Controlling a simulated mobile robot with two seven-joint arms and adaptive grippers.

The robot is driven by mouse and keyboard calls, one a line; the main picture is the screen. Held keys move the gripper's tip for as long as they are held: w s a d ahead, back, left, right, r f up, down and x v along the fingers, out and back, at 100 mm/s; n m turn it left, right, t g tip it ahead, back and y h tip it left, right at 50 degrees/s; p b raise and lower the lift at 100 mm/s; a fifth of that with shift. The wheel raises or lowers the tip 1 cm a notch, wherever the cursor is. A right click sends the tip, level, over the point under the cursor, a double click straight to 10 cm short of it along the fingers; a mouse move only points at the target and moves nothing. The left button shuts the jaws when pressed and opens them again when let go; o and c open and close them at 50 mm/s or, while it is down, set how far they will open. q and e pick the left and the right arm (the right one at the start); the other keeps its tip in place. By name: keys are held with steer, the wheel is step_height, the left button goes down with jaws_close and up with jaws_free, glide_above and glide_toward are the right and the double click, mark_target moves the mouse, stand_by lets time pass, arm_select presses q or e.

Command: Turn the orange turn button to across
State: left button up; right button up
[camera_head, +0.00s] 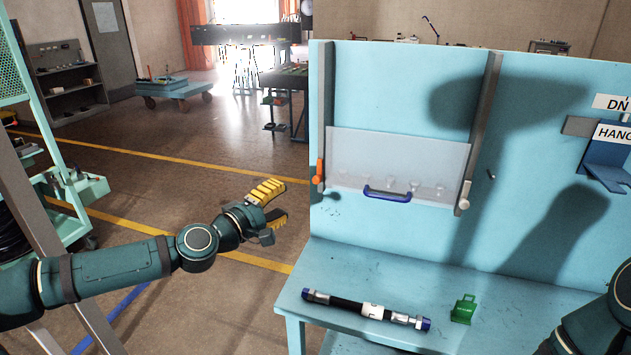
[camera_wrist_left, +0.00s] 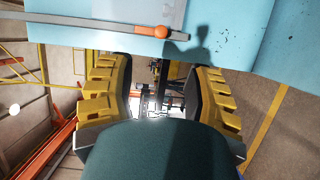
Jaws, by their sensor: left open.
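The orange turn button (camera_head: 319,172) sits on the left grey rail of the light blue board, beside the lower left edge of a clear panel (camera_head: 400,155). It stands upright, along the rail. The left wrist view shows it at the top, lying along the grey strip, with its rounded orange end (camera_wrist_left: 162,31) to the right. My left gripper (camera_head: 280,202) is open and empty, left of the button and a little lower, with a gap between them. The left wrist view shows its yellow fingers (camera_wrist_left: 160,85) spread apart. My right gripper is out of view.
A blue handle (camera_head: 387,195) is on the clear panel's lower edge. A pale knob (camera_head: 464,202) is on the right rail. A black hose (camera_head: 365,309) and a green block (camera_head: 463,309) lie on the bench. Floor left of the board is open.

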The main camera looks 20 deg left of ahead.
mark_target(315, 181)
arm_select(q)
steer(key=b+x, duration=0.1)
steer(key=x, duration=1.1)
steer(key=shift+w+d, duration=0.2)
steer(key=shift+w, duration=0.05)
jaws_close()
